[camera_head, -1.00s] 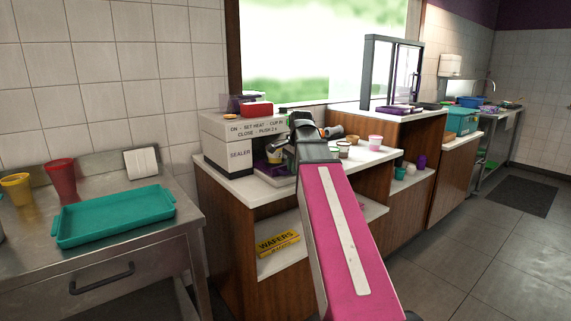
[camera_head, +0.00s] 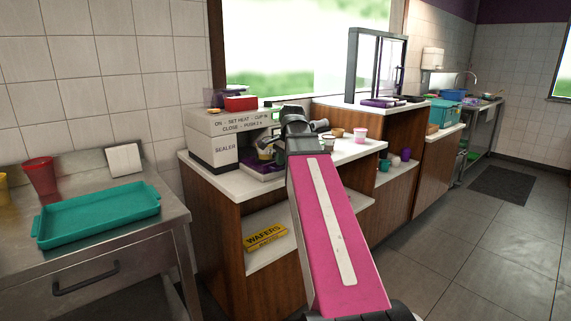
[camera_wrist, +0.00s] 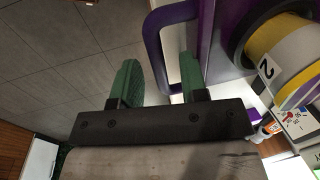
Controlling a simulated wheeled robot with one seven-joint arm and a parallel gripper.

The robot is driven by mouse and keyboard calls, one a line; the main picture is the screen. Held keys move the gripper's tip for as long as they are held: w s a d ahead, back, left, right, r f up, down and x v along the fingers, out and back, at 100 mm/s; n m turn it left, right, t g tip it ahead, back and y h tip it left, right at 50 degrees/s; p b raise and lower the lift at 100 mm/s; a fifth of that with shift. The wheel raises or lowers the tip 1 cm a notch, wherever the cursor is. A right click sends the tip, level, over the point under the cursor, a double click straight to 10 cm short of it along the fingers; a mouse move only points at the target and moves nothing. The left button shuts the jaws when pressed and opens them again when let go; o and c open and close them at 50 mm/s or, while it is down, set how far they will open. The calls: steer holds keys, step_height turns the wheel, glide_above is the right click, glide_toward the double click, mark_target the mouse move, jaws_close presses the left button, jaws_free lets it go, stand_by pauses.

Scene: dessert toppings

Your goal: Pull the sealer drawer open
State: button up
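The sealer (camera_head: 215,148) is a white box with printed lettering, standing on the counter at centre left in the head view. Its purple drawer (camera_head: 262,172) shows low at the front, partly hidden by my arm. In the wrist view the drawer has a purple loop handle (camera_wrist: 156,48). My gripper (camera_wrist: 158,60) has two green fingers, spread apart, with the handle's outer bar in the gap between them. I cannot tell whether either finger touches the bar. A yellow and grey cup (camera_wrist: 285,50) marked 2 is beside the handle at the drawer.
A teal tray (camera_head: 45,242) and a red cup (camera_head: 40,178) are on the metal table at left. A yellow wafers box (camera_head: 265,237) lies on the shelf below. Small cups (camera_head: 360,133) stand right of my arm.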

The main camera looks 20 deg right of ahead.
steer(key=shift+r, duration=0.15)
step_height(320, 180, up, 10)
steer(key=s, duration=0.1)
steer(key=shift+s+d+r, duration=0.2)
steer(key=shift+s+d, duration=0.2)
stand_by(0.5)
